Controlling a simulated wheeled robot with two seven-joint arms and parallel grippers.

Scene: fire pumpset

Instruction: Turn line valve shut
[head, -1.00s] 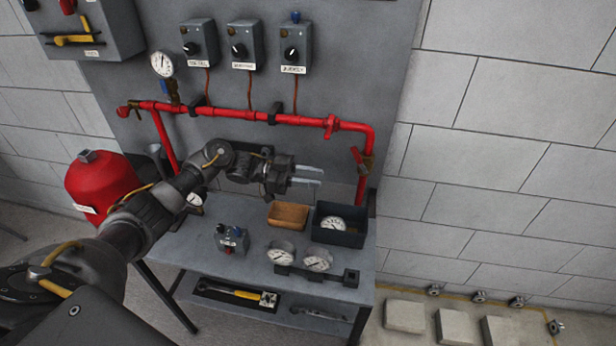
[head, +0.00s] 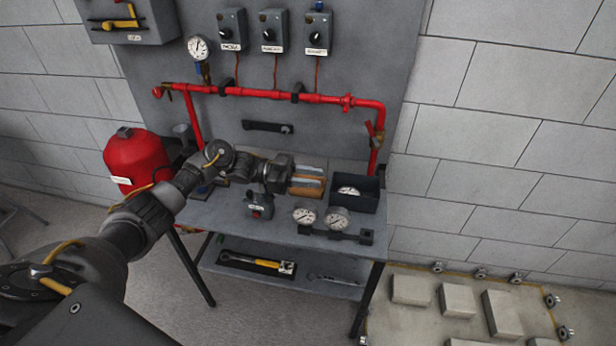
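A valve with a red lever (head: 371,129) and a brass body (head: 378,140) sits on the red pipe's right-hand downpipe. The lever is tilted, its top leaning left of the pipe. No label shows which is the line valve. My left gripper (head: 311,180) points right, with its two pale fingers apart and nothing seen between them. In the picture it is below and left of the red lever, apart from it, overlapping the wooden box on the bench. My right gripper is out of view.
The bench (head: 222,216) carries a dark bin (head: 364,201) with a gauge, a wooden box (head: 306,194), two gauges (head: 337,219) on a holder and a small switch box (head: 260,203). A red tank (head: 136,162) stands left. Wall right of the pipe is bare.

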